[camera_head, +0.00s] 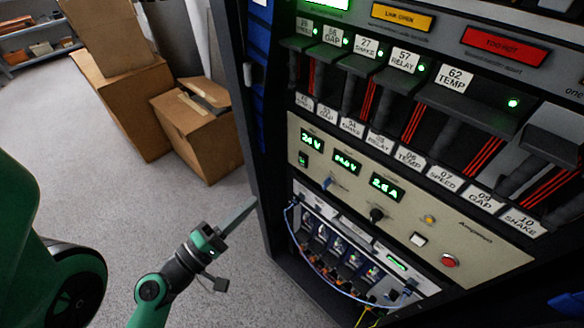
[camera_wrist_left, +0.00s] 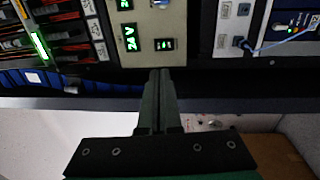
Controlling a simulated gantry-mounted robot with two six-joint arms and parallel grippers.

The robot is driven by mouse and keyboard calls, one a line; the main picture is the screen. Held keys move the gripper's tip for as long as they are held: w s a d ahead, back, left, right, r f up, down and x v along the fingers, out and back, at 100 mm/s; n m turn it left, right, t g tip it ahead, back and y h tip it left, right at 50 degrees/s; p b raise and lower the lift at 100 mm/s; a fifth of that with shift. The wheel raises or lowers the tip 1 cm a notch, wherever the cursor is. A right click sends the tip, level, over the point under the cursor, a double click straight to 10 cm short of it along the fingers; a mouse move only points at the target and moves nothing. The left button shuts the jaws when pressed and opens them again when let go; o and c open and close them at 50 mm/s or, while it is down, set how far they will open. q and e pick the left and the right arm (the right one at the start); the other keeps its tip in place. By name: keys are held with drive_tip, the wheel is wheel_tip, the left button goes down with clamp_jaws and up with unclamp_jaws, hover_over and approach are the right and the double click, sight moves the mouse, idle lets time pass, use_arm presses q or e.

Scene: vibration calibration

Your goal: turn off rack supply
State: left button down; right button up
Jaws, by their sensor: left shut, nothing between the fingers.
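The rack supply (camera_head: 400,213) is a beige panel in the black rack, with green displays reading about 24 V, 24.0 V and 2.6 A. A small green-lit switch (camera_head: 303,158) sits under the first display, and a blue toggle (camera_head: 327,183) is below and right of it. A black knob (camera_head: 376,214), yellow light (camera_head: 429,219), white button (camera_head: 418,239) and red button (camera_head: 449,261) are farther right. My left gripper (camera_head: 250,203) is shut and empty, left of the rack. In the left wrist view its fingers (camera_wrist_left: 160,76) point toward the panel's display end (camera_wrist_left: 148,20). My right gripper is out of view.
Above the supply are several labelled modules with green lights and red cables (camera_head: 415,121). Below is a unit with blue cables (camera_head: 345,245). Cardboard boxes (camera_head: 215,140) stand on the grey floor (camera_head: 100,190) behind, left of the rack.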

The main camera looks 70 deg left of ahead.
use_arm(q)
drive_tip(key=p, duration=0.6)
approach(301, 159)
drive_tip(key=x, duration=0.6)
drive_tip(key=shift+r, duration=0.15)
drive_tip(key=shift+w+a, duration=0.2)
drive_tip(key=shift+w, duration=0.25)
drive_tip(key=shift+s, duration=0.1)
